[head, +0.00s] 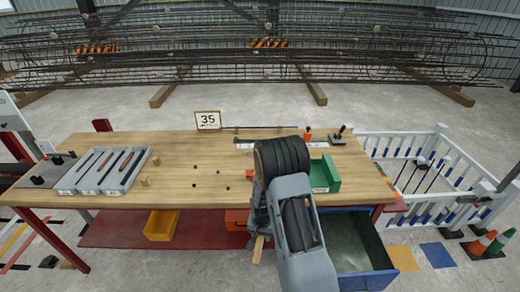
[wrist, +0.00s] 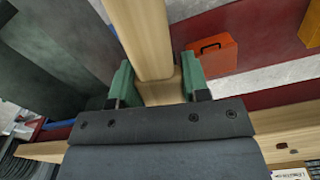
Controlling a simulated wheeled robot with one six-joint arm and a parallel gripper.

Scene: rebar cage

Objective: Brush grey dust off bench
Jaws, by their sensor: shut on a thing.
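The wooden bench (head: 190,185) spans the middle of the head view, with several small dark bits (head: 216,171) scattered on its top. I cannot make out grey dust at this size. My gripper (wrist: 160,88) is shut on a pale wooden piece that looks like the brush handle (wrist: 143,40), between green fingers in the wrist view. The handle's end also shows below the bench's front edge in the head view (head: 258,250). No bristles show. My arm hides most of the gripper and the bench's middle right in the head view.
A grey tray (head: 105,170) lies at the bench's left and a green bin (head: 327,175) at the right. An open drawer (head: 365,262) juts out at the front right. An orange box (wrist: 210,55) and a yellow bin (head: 160,225) are on the red shelf below.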

